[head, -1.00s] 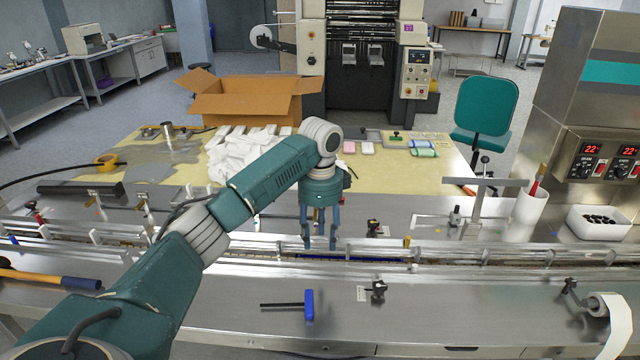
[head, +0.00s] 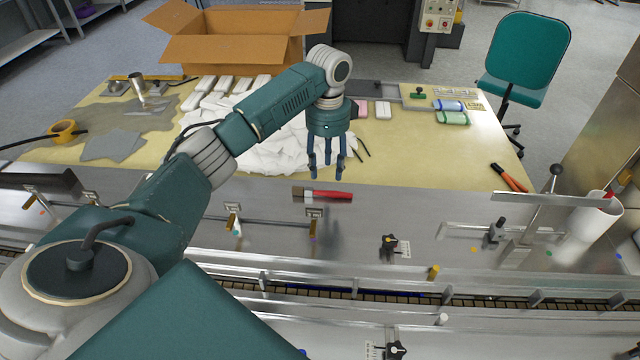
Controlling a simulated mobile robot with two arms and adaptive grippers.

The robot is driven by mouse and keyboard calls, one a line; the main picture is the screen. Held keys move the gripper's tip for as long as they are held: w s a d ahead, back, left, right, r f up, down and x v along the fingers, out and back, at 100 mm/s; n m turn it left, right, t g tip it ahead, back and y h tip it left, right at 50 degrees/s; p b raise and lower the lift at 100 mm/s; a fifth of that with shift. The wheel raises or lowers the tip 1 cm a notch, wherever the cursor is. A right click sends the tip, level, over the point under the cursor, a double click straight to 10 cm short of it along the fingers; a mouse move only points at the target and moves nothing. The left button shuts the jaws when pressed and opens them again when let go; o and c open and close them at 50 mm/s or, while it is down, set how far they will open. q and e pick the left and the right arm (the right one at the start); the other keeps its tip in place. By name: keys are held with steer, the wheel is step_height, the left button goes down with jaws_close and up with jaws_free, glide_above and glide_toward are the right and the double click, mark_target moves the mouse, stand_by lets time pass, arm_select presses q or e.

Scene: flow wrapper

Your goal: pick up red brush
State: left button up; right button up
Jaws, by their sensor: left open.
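The red brush (head: 330,195) lies flat on the steel surface just in front of the yellow table mat, its red handle pointing right and its bristle end to the left. My left gripper (head: 326,173) points down with its fingers apart and empty. It hangs just behind and above the brush in the picture; the gap between them is hard to judge. My right gripper is not in the head view.
White cloths (head: 262,145) and an open cardboard box (head: 225,45) are behind my left arm. A conveyor rail (head: 480,290) runs across the front.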

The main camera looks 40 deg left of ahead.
mark_target(328, 193)
arm_select(q)
steer(key=shift+s+d+f, duration=0.1)
steer(key=shift+s+f, duration=0.05)
steer(key=shift+f, duration=0.4)
steer(key=shift+s+d+f, duration=0.1)
steer(key=shift+s+f, duration=0.05)
steer(key=shift+f, duration=0.4)
steer(key=shift+f+p, duration=0.3)
steer(key=shift+f, duration=0.1)
steer(key=f, duration=0.1)
steer(key=f+p, duration=0.1)
steer(key=f, duration=0.1)
steer(key=f+p, duration=0.1)
steer(key=f, duration=0.1)
steer(key=shift+w+d, duration=0.2)
steer(key=shift+d, duration=0.05)
steer(key=shift+f, duration=0.35)
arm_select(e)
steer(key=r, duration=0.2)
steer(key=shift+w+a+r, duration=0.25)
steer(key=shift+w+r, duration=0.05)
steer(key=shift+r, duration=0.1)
arm_select(q)
steer(key=c, duration=1)
jaws_close()
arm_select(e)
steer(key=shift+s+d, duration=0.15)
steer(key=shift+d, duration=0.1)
